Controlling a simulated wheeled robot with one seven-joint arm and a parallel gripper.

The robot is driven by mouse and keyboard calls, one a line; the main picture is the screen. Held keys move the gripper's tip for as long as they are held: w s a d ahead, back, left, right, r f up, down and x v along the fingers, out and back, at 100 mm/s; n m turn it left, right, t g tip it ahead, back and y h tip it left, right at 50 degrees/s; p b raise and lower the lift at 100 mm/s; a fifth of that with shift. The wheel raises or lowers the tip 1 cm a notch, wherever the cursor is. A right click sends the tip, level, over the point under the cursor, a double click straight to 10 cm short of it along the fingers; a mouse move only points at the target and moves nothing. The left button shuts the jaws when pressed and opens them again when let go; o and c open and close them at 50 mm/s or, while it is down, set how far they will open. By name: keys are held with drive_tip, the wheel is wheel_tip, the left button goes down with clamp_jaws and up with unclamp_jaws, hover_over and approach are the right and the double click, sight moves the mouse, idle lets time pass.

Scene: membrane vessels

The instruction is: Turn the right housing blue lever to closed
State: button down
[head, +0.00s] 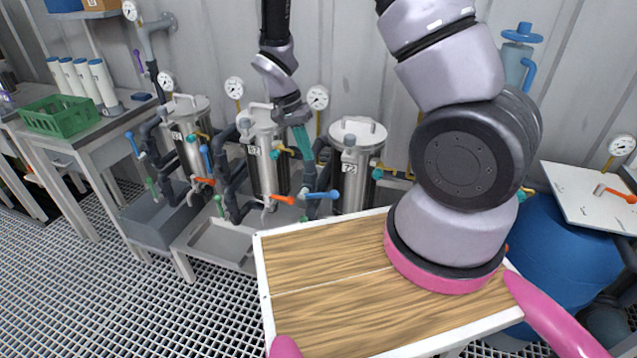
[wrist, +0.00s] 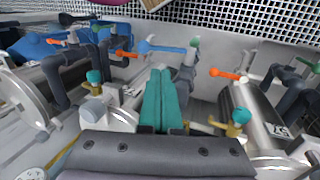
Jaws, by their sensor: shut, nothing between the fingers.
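The right housing (head: 350,178) is a steel cylinder with a label and a domed lid. Its blue lever (head: 322,195) lies about level at its lower left, with the handle pointing right. In the wrist view the blue lever (wrist: 165,48) crosses just beyond my fingertips. My gripper (head: 304,150) points down between the middle and right housings, above the lever. Its teal fingers (wrist: 160,82) are together and empty. A small gap seems to show between fingertips and lever, but I cannot tell how deep it is.
An orange lever (head: 283,200) sits just left of the blue one. The middle housing (head: 262,160) and left housing (head: 188,135) stand further left, with dark pipes between. My wooden-topped tray fills the near foreground. A blue drum (head: 565,240) stands at the right.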

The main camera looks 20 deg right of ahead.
sight(318, 196)
drive_tip(key=x, duration=1.1)
drive_tip(key=shift+s+d+f, duration=0.3)
drive_tip(key=shift+d+f, duration=0.05)
drive_tip(key=shift+f, duration=0.15)
drive_tip(key=shift+s+d+f, duration=0.25)
drive_tip(key=shift+d+f, duration=0.1)
drive_tip(key=shift+f, duration=0.1)
